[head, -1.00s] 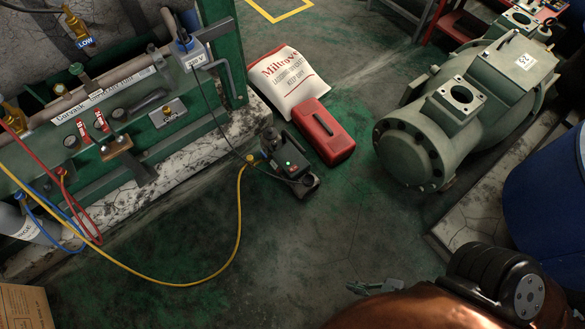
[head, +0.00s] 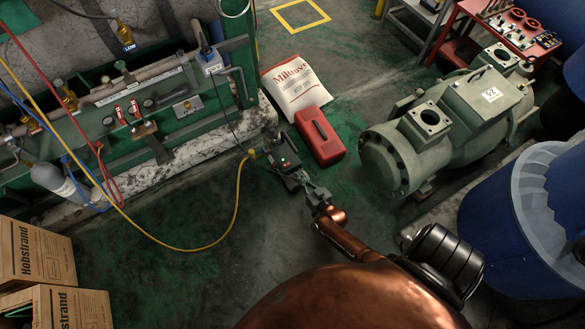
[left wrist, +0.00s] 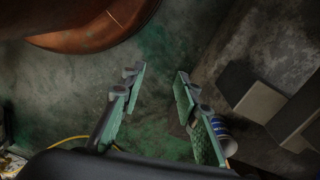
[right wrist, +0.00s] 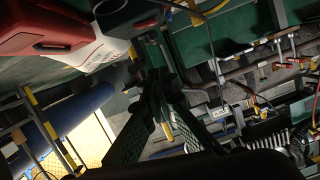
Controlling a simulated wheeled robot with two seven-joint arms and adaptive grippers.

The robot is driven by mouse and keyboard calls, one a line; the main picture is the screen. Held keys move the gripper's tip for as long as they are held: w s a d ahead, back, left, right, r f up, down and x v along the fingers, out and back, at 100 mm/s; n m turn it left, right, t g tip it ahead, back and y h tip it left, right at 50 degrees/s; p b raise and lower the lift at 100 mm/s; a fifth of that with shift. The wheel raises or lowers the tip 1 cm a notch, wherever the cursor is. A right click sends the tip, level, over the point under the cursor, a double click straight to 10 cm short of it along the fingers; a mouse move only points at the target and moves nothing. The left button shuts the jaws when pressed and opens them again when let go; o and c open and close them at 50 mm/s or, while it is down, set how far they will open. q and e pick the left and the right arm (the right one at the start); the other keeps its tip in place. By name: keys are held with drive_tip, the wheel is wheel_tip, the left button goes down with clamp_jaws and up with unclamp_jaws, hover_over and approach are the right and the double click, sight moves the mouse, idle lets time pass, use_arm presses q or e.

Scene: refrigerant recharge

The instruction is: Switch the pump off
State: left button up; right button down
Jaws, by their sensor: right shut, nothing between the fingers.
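The pump (head: 284,160) is a small dark unit on the floor, with a lit green spot and a small red part on top. A yellow hose runs to it from the left. My right gripper (head: 309,186) is at the near end of the pump, its fingers shut and empty; I cannot tell whether it touches. In the right wrist view its fingers (right wrist: 160,82) are together, and the pump is hard to make out there. My left gripper (left wrist: 158,80) is open and empty above the floor in the left wrist view. It is not in the head view.
A red toolbox (head: 320,138) and a white sack (head: 294,85) lie just behind the pump. A large grey-green compressor (head: 440,130) stands right. The green rack (head: 130,130) with gauges is left. Cardboard boxes (head: 36,255) stand front left, a blue drum (head: 490,235) right.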

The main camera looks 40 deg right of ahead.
sight(288, 170)
drive_tip(key=shift+f, duration=0.1)
